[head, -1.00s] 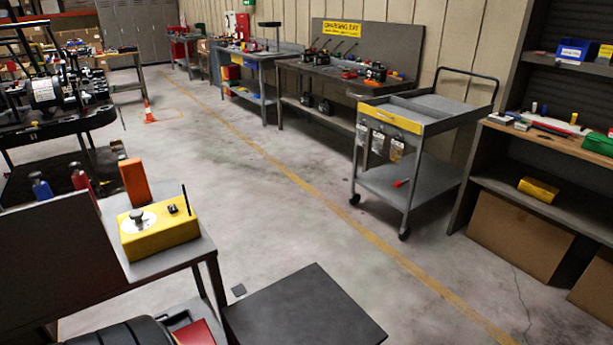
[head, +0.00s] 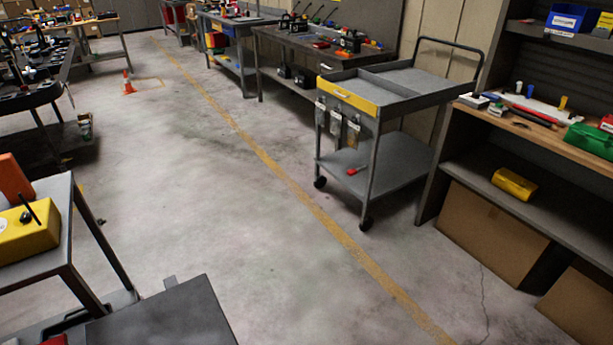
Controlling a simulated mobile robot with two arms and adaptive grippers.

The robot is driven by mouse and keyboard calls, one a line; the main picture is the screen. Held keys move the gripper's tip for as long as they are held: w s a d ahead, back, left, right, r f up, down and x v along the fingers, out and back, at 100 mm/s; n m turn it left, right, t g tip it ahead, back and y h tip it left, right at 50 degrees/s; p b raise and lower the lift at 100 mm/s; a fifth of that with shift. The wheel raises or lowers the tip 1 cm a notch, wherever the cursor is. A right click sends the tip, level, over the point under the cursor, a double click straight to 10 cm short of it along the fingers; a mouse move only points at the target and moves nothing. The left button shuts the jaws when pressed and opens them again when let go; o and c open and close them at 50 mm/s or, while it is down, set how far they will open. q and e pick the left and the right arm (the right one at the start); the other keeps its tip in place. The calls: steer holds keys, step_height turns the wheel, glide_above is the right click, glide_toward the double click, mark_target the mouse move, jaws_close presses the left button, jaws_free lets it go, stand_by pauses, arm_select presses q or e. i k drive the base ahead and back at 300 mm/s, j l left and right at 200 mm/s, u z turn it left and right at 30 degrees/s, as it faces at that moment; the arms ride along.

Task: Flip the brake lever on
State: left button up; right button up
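No part that I can clearly tell as the brake lever shows in the head view. A yellow box (head: 28,240) with a thin black stick (head: 31,211) and a small black knob stands on a grey table (head: 62,220) at the left edge, partly cut off. I cannot tell whether that stick is a lever. Part of a dark kart or stand (head: 30,97) shows at the upper left, also cut off by the frame. Neither of my grippers is in view.
A grey two-tier cart (head: 405,82) stands at centre right. A workbench with shelves (head: 515,131) fills the right side. A dark flat surface (head: 165,320) lies at the bottom left. An orange cone (head: 129,84) stands farther back. The middle floor is clear.

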mark_target(352, 171)
steer(key=i+l, duration=0.15)
steer(key=l, duration=0.3)
steer(key=i+l, duration=0.1)
steer(key=l, duration=0.35)
steer(key=i+l, duration=0.15)
steer(key=l, duration=0.3)
steer(key=i+u, duration=0.2)
steer(key=i, duration=0.8)
steer(key=i+u, duration=0.2)
steer(key=i, duration=0.75)
steer(key=l, duration=0.05)
